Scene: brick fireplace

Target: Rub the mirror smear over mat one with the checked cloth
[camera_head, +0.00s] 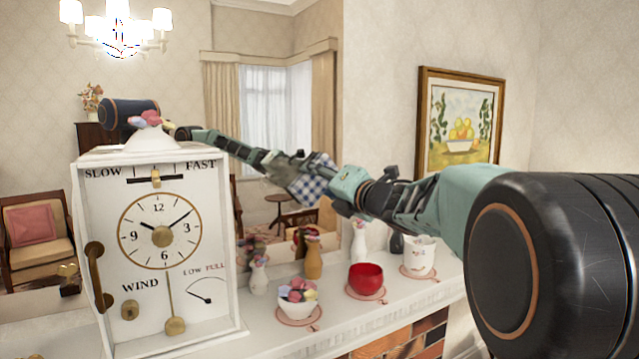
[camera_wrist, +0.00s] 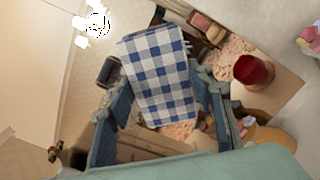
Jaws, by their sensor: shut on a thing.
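The blue-and-white checked cloth (camera_head: 314,180) is pinched in my gripper (camera_head: 335,186), in front of the mirror (camera_head: 285,105). The wrist view shows the cloth (camera_wrist: 158,78) spread between the two fingers. Cloth and gripper meet their reflection in the head view; I cannot tell whether the cloth touches the glass. I cannot make out a smear. Round mats lie along the mantel: one under a bowl of colourful pieces (camera_head: 312,320), one under a red bowl (camera_head: 378,295), one under a floral cup (camera_head: 430,275). No label shows which is mat one.
A tall white clock (camera_head: 200,280) stands at the left of the mantel (camera_head: 345,325). Small vases, including an ochre one (camera_head: 313,262) and a white one (camera_head: 360,240), stand near the mirror. A framed fruit picture (camera_head: 460,125) hangs on the right wall. The mantel's front strip is clear.

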